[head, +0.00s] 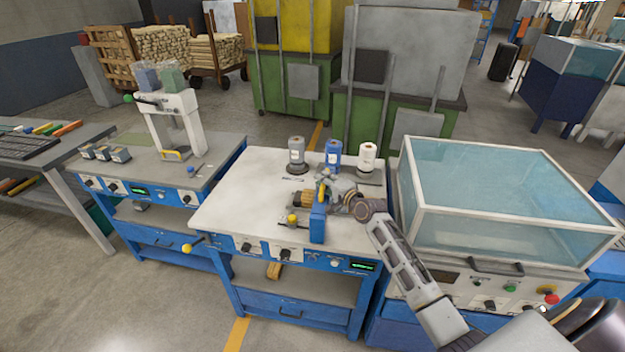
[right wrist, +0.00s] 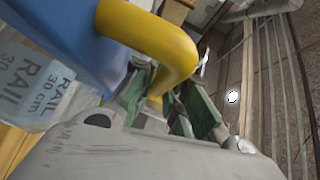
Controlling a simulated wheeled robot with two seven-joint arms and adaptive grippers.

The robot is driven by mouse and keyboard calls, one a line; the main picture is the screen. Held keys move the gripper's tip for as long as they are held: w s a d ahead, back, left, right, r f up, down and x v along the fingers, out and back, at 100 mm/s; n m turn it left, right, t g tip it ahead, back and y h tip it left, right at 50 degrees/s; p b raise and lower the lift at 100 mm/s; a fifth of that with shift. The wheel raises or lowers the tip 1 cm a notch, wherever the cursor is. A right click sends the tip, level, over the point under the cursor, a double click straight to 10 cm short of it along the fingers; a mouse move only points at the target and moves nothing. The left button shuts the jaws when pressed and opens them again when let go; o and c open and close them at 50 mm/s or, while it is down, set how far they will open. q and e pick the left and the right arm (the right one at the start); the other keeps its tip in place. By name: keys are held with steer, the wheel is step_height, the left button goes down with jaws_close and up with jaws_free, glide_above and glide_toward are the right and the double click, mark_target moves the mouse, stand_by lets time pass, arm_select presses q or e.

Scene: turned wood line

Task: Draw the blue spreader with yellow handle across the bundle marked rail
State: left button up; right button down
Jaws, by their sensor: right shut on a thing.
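The blue spreader (head: 318,222) stands upright at the front of the white-topped table, right beside the wooden bundle (head: 302,199). Whether it touches the bundle I cannot tell. My right gripper (head: 333,187) is shut on the spreader's yellow handle, which shows large in the right wrist view (right wrist: 168,45). The blue body (right wrist: 72,38) fills the upper left there. A pale label reading "RAIL 30 cm" (right wrist: 38,80) shows below the blue body. My gripper and the spreader hide part of the bundle. My left gripper is not in view.
Grey, blue and white containers (head: 333,156) stand along the table's back. A yellow-knobbed fitting (head: 292,220) sits at the front edge. A clear-covered cabinet (head: 500,200) stands close on the right. The left part of the white tabletop (head: 240,200) is clear.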

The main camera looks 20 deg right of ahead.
steer(key=s+d+b, duration=0.2)
steer(key=s+d, duration=0.3)
steer(key=d, duration=0.2)
steer(key=shift+s+d, duration=0.15)
steer(key=shift+d, duration=0.25)
steer(key=shift+f, duration=0.1)
steer(key=c, duration=1.7)
jaws_free()
steer(key=shift+s, duration=0.1)
steer(key=shift+v, duration=5.85)
steer(key=shift+o, duration=0.3)
steer(key=shift+d, duration=0.1)
